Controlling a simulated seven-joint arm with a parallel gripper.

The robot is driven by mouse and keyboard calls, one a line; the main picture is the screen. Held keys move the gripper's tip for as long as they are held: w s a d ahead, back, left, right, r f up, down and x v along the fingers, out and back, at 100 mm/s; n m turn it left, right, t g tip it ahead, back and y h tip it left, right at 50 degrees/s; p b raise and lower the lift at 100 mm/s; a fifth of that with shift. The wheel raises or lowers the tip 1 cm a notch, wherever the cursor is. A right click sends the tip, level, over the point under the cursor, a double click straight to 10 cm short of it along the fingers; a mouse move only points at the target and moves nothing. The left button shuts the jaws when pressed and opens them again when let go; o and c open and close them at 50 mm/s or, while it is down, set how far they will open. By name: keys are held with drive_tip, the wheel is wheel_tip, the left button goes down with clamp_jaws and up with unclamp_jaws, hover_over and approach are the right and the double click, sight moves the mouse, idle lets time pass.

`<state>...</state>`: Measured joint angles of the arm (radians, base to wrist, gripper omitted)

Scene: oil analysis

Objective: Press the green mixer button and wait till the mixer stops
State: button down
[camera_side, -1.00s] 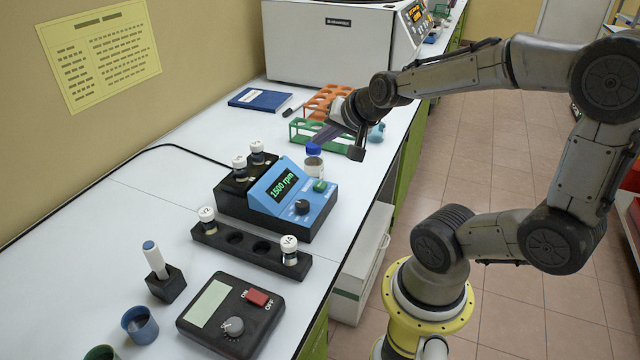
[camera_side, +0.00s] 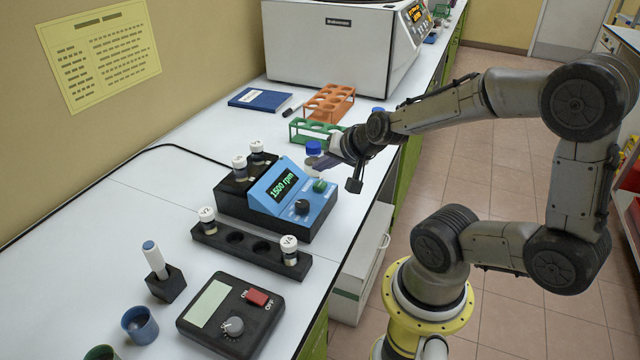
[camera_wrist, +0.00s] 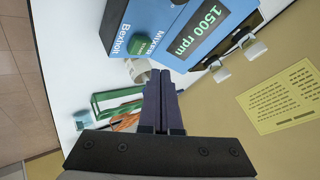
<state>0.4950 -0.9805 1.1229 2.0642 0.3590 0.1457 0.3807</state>
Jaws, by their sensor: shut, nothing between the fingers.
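The blue mixer (camera_side: 292,195) stands on the bench with its display reading 1500 rpm. The button also shows in the wrist view (camera_wrist: 124,51). Two white-capped vials (camera_side: 240,164) sit in the black holder on the mixer. My gripper (camera_side: 322,163) is shut and empty, above and just behind the green button, apart from it as far as I can tell. In the wrist view, the closed fingers (camera_wrist: 161,80) point toward the mixer's edge beside the button.
A blue-capped bottle (camera_side: 313,149) stands close behind my fingers, partly hidden. Green (camera_side: 300,130) and orange (camera_side: 330,101) racks lie behind it. A black rack (camera_side: 225,243) with two vials and a black device (camera_side: 250,326) with a red switch are in front.

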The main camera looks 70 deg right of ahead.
sight(323, 187)
drive_tip(key=shift+f, duration=1)
drive_tip(key=shift+f, duration=0.1)
idle(1.3)
drive_tip(key=shift+f, duration=0.3)
drive_tip(key=shift+f, duration=0.5)
idle(0.9)
drive_tip(key=shift+r, duration=0.85)
drive_tip(key=shift+r, duration=2.5)
